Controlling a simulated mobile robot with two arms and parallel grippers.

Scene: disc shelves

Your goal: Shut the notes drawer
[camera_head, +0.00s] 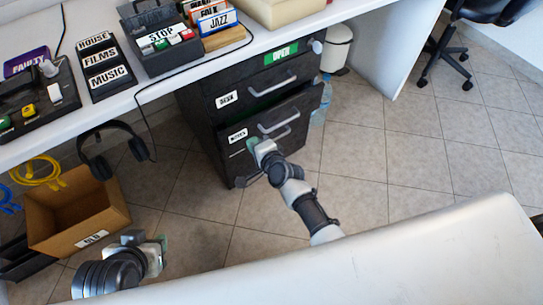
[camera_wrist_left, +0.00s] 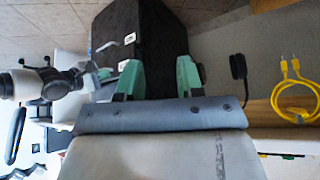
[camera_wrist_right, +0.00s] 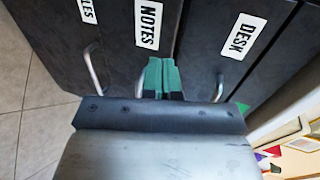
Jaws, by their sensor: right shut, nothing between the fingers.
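The notes drawer (camera_head: 254,130) is in the black cabinet under the desk, below the desk drawer (camera_head: 240,96). Its front seems to stand out a little from the drawer above. Its white NOTES label shows in the right wrist view (camera_wrist_right: 149,23). My right gripper (camera_head: 259,148) is shut and empty, with its green fingertips (camera_wrist_right: 163,68) at the notes front just below the label. I cannot tell whether they touch it. The gripper partly hides the notes handle. My left gripper (camera_head: 160,250) is open and empty, low at the left; its spread fingers show in the left wrist view (camera_wrist_left: 160,78).
A files drawer (camera_wrist_right: 62,45) with a metal handle (camera_wrist_right: 94,72) is beside the notes front in the right wrist view. A cardboard box (camera_head: 80,215) stands on the floor at left, below hanging headphones (camera_head: 103,165). The tiled floor (camera_head: 420,150) at right is clear.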

